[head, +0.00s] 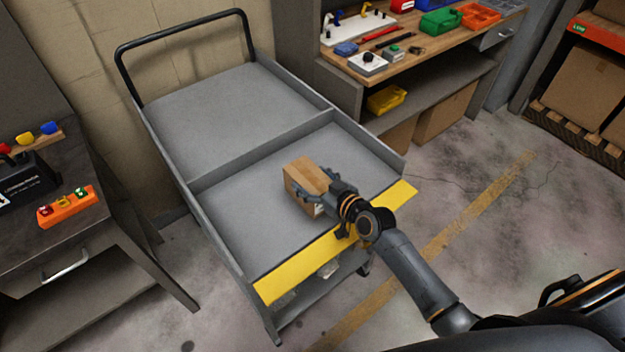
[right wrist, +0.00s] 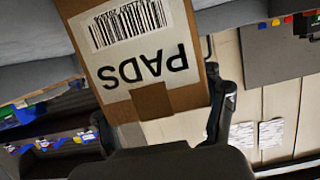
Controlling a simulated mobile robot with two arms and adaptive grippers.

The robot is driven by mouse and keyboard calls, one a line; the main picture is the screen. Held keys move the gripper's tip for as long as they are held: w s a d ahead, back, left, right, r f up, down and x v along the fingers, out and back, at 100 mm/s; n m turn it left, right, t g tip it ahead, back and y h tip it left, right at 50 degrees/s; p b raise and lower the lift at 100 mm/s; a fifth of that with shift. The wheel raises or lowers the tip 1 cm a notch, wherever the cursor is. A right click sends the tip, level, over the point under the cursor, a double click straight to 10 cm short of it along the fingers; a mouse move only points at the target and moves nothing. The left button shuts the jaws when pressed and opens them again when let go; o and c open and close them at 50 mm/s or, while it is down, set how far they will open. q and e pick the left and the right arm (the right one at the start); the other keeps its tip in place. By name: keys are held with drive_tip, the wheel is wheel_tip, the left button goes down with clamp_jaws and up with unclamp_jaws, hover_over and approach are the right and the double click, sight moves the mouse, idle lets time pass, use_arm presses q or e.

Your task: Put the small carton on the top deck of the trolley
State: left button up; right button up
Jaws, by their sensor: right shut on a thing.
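The small brown carton (head: 301,183) is in the grip of my right gripper (head: 319,188), over the near half of the trolley's grey top deck (head: 240,222). I cannot tell whether its base touches the deck. In the right wrist view the carton (right wrist: 152,101) sits between the two fingers of the right gripper (right wrist: 165,122). Its white label shows a barcode and the word PADS, upside down. The deck has a low rim, a cross divider and a yellow front strip. My left gripper is in neither view.
The far half of the deck, behind the divider (head: 265,147), is empty. A black push handle (head: 180,28) stands at the trolley's far end. A dark workbench (head: 75,235) is at left, and a wooden-topped bench (head: 425,48) with tools and bins at back right.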

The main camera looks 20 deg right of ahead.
drive_tip(key=o, duration=1.8)
drive_tip(key=shift+f, duration=0.1)
drive_tip(key=shift+c, duration=0.2)
drive_tip(key=shift+s, duration=0.1)
drive_tip(key=b+v, duration=0.1)
drive_tip(key=v, duration=1.1)
drive_tip(key=shift+a, duration=0.15)
